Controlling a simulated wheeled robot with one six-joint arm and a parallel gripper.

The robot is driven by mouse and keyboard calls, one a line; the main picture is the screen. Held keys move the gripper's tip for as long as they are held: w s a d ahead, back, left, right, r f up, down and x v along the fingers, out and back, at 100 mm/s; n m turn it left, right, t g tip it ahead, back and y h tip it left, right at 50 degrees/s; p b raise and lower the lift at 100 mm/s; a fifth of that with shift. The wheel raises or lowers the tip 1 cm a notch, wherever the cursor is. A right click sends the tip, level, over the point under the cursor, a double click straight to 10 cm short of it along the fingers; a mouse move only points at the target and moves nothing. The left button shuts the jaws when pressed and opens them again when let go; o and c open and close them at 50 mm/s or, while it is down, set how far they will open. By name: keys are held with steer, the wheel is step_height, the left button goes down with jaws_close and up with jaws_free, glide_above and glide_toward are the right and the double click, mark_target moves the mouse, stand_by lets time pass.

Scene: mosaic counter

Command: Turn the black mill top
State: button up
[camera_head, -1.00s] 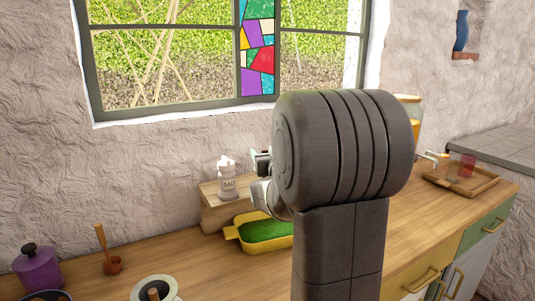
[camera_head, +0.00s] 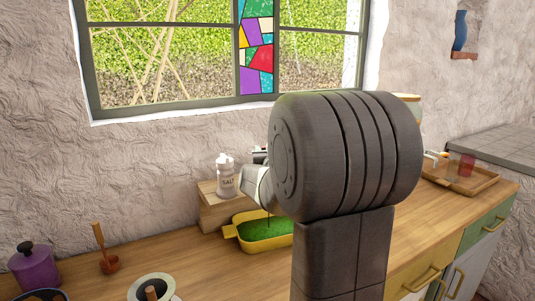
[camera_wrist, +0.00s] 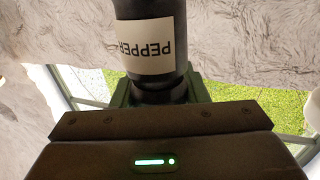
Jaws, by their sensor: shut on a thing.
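The black pepper mill (camera_wrist: 152,15) shows upside down in the wrist view, with its white label (camera_wrist: 152,48) reading "PEPPER". Its narrower black mill top (camera_wrist: 158,92) sits between the fingers of my gripper (camera_wrist: 160,97). My gripper is shut on this top, and the body of the mill rises out of the upper picture edge. The lower end of the top is hidden behind my gripper's housing. In the head view my own arm hides the mill and most of my gripper.
A white salt mill (camera_head: 225,180) stands on a small wooden block (camera_head: 213,212). A yellow dish (camera_head: 231,232) with green filling lies in front. A purple pot (camera_head: 35,270) is at left, a wooden tray (camera_head: 483,186) at right. The wall and window are close behind.

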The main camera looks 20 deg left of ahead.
steer(key=shift+a+r+p, duration=0.1)
steer(key=shift+r+p, duration=0.1)
steer(key=shift+p, duration=0.15)
steer(key=shift+r+m+t+h+p, duration=0.15)
steer(key=shift+m+t+h+p, duration=0.3)
steer(key=shift+p, duration=0.7)
steer(key=shift+h+p, duration=0.35)
steer(key=shift+p, duration=0.15)
steer(key=m+h+p, duration=0.1)
steer(key=p, duration=0.2)
steer(key=shift+t+h, duration=0.25)
steer(key=shift+h, duration=0.05)
steer(key=shift+d+m+h+p, duration=0.2)
steer(key=shift+m+h+p, duration=0.5)
steer(key=shift+p, duration=0.35)
steer(key=shift+d+f+m+t+h+p, duration=0.1)
steer(key=shift+f+m+t+h+p, duration=0.3)
steer(key=shift+h+p, duration=0.2)
steer(key=o, duration=1)
